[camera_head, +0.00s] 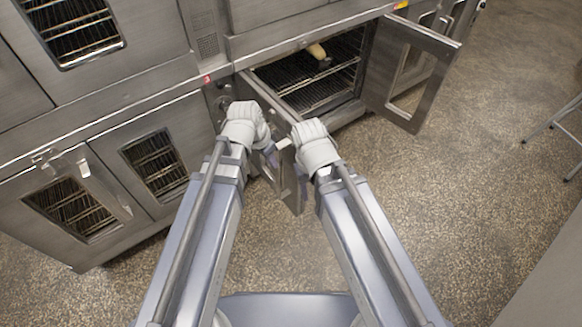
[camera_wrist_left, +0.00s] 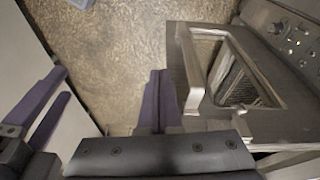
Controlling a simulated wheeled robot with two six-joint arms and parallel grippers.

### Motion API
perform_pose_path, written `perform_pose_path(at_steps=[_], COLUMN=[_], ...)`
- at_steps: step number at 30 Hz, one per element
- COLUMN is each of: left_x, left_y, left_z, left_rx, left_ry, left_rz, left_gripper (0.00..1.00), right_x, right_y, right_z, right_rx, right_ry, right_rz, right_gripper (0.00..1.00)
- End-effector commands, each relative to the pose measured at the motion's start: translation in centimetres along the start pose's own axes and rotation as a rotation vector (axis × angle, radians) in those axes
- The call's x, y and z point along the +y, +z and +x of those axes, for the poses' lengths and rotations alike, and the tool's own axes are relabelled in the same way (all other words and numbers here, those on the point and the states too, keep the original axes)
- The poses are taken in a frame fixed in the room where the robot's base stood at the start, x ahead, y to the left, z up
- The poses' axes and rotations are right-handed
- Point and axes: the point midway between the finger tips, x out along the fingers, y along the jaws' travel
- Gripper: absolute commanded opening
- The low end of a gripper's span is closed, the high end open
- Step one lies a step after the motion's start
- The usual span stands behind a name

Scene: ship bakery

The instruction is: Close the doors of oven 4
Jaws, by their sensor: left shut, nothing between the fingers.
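An oven with both doors open stands at the upper middle of the head view; its number is not readable. Its right door (camera_head: 421,62) is swung wide open to the right. Its left door (camera_head: 290,186) stands open toward me, partly hidden behind my wrists. In the left wrist view a steel door with a window (camera_wrist_left: 187,70) stands right of the fingers. My left gripper (camera_head: 270,157) is beside the left door, shut and empty; its purple fingers (camera_wrist_left: 158,76) meet in the wrist view. Contact is unclear. My right gripper (camera_wrist_left: 66,82) has its fingers apart; the head view mostly hides them.
A loaf (camera_head: 317,51) lies on a rack inside the open oven. Closed oven doors (camera_head: 155,165) are at the left, with another oven above. A metal stand (camera_head: 560,125) is at the right. The speckled floor (camera_head: 480,200) is clear right of my arms.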

Motion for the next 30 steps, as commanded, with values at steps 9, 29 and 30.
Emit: perform_pose_path(at_steps=[9,29,30], left_x=[-3.0,-3.0,-3.0], left_y=[-1.4,-2.1,-2.2], left_z=[1.9,9.5,10.1], left_rx=[0.119,0.118,0.118], left_ry=[-0.005,-0.005,-0.005], left_rz=[0.138,0.139,0.139], left_gripper=[0.00,0.00,0.00], right_x=[-0.2,-0.9,-1.0], right_y=[-0.1,-0.6,-0.6], right_z=[2.4,9.6,10.1], right_rx=[0.000,0.000,0.000], right_ry=[0.000,0.000,0.000], right_rz=[0.000,-0.001,-0.001], right_gripper=[0.50,0.50,0.50])
